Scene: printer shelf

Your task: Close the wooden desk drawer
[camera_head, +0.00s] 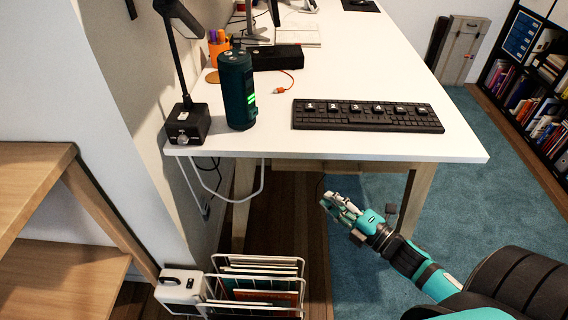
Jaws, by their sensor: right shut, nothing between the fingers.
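The white-topped desk (385,147) has wooden legs (416,200) and stands in the middle of the view. A strip of wood (340,166) shows under its near edge; I cannot tell whether this is the drawer, or how far any drawer stands out. My right gripper (332,203) is below the desk's near edge, beside the wooden leg and apart from the tabletop. Its fingers are shut and hold nothing. My left gripper is out of view.
A dark keyboard (366,117), a green cylinder (237,92) and a black lamp (187,125) stand on the desk. A wire rack of files (258,290) stands on the floor at lower left, near a wooden shelf (60,270). Blue carpet (480,190) is clear at right.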

